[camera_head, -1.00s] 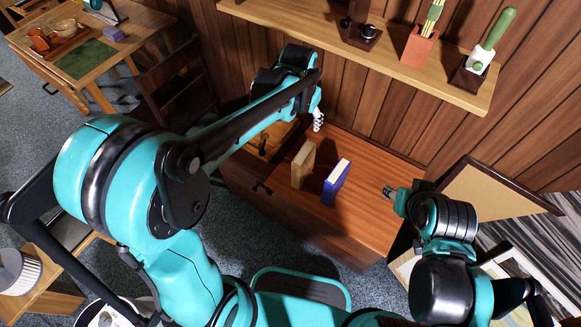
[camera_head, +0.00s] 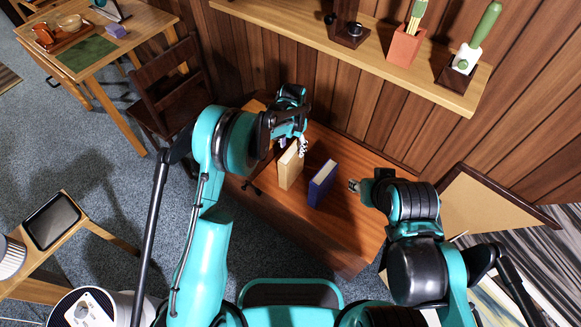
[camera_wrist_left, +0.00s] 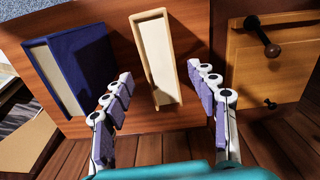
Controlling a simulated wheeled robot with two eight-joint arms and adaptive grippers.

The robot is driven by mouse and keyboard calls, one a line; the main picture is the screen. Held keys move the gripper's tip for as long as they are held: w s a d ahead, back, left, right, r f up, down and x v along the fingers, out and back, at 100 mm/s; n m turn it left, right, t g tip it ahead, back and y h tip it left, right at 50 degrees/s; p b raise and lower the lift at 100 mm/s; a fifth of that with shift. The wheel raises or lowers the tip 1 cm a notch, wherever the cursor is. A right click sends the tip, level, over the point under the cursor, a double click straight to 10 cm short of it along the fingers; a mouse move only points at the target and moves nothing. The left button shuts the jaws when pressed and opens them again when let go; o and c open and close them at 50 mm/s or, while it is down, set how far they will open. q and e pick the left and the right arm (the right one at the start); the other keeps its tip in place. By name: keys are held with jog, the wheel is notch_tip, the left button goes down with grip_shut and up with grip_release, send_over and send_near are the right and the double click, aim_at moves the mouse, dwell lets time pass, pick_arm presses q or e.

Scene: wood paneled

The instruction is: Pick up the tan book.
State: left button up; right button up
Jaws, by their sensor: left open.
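The tan book (camera_head: 288,170) stands upright on the reddish-brown wooden surface, left of the blue book (camera_head: 321,184). My left gripper (camera_head: 294,147) is at the far upper end of the tan book, open, its fingers partly hidden by the wrist. In the left wrist view the tan book (camera_wrist_left: 157,55) shows between the two spread fingers of the gripper (camera_wrist_left: 163,88), with gaps on both sides. My right gripper (camera_head: 354,185) is to the right of the blue book, empty; its jaw opening is too small to judge.
The blue book (camera_wrist_left: 78,65) stands close beside the left gripper's finger in the wrist view. A drawer front with a dark knob (camera_wrist_left: 271,50) is on the other side. A shelf (camera_head: 330,43) with several items hangs on the panelled wall.

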aim_at(291, 152)
pick_arm(q)
notch_tip(291, 152, down, 4)
jog(key=shift+s+a+f+b, duration=0.15)
jog(key=shift+f+b, duration=0.1)
jog(key=shift+b, duration=0.7)
jog(key=shift+r, duration=0.1)
grip_shut()
